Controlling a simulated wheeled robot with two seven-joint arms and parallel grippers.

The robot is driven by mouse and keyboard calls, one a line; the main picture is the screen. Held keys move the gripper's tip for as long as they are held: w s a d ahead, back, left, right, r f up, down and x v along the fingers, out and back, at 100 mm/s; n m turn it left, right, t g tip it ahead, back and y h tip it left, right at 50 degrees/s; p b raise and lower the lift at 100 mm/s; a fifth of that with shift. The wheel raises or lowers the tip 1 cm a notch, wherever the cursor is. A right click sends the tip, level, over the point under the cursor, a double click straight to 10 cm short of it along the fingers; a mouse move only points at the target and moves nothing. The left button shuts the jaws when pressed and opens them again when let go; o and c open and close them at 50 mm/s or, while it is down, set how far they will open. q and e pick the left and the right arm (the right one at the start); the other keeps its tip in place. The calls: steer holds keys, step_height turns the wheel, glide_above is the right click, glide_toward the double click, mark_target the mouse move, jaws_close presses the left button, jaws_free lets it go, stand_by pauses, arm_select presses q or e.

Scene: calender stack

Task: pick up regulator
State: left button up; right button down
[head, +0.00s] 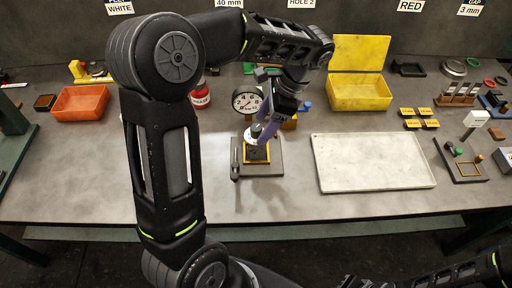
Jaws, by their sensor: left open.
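A round gauge (247,99) with a white dial and dark rim faces me near the middle of the bench; I cannot tell for sure whether it is part of the regulator. In front of it a yellow and black block (257,155) sits on a grey base plate (270,170) with a dark handle at its left. My left gripper (262,138) is open and points down, its purple fingers just above or beside the block's top. The fingers and wrist hide part of the block and what is behind it. I cannot tell whether they touch it. My right gripper is out of view.
A white tray (372,187) lies right of the plate. A yellow open box (360,93) stands behind it. An orange bin (81,102) and a red jar (200,95) are at the left. Small fixtures crowd the right end. The front left bench is clear.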

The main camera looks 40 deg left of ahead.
mark_target(256, 137)
arm_select(q)
steer(key=shift+f, duration=0.1)
steer(key=shift+s+a+f, duration=0.15)
steer(key=shift+f, duration=0.05)
steer(key=shift+p+x, duration=0.8)
steer(key=shift+x, duration=1.6)
jaws_close()
